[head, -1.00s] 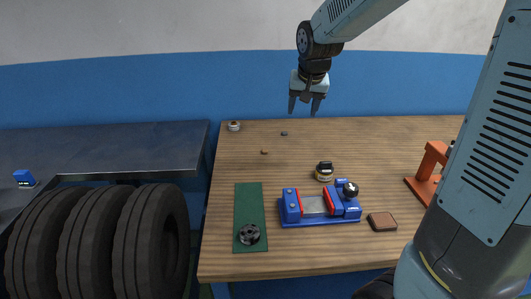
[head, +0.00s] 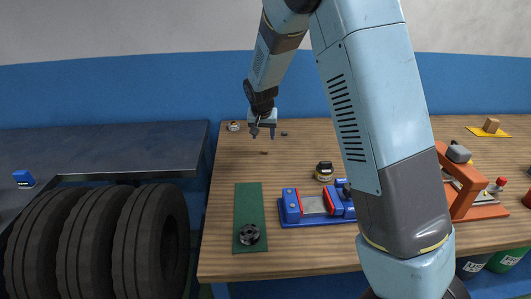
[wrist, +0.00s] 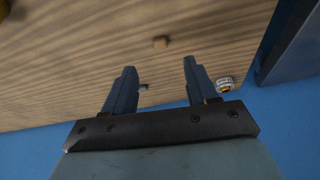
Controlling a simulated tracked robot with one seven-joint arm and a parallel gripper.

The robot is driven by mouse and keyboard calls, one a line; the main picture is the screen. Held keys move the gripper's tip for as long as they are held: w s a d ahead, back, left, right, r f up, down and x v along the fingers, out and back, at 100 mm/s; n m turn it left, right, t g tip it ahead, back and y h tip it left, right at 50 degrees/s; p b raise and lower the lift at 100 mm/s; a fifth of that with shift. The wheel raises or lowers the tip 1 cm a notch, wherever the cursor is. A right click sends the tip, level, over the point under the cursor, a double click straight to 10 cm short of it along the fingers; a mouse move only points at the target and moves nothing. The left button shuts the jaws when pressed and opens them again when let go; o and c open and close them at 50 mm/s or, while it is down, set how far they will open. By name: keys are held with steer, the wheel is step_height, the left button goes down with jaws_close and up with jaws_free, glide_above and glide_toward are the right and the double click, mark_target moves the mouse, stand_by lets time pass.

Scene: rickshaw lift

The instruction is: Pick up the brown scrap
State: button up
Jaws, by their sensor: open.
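The brown scrap (head: 265,153) is a small piece lying on the wooden bench (head: 232,165), left of the middle. In the wrist view the brown scrap (wrist: 160,42) lies beyond the fingertips, roughly centred between them. My gripper (head: 263,135) is open and empty, pointing down, and appears just above the scrap in the head view. Its two fingers also show in the wrist view (wrist: 159,66), apart from the scrap. Its exact height over the bench is hard to tell.
A small grey piece (head: 284,134) and a small jar (head: 234,126) are near the gripper. A dark-lidded jar (head: 324,171), a blue vise (head: 290,207), a green mat (head: 245,205) and an orange press (head: 470,205) stand on the bench. Bench around the scrap is clear.

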mark_target(265, 151)
steer(key=shift+x, duration=5.2)
steer(key=shift+w+d+r, duration=0.1)
steer(key=shift+w, duration=0.05)
steer(key=shift+c, duration=0.4)
jaws_close()
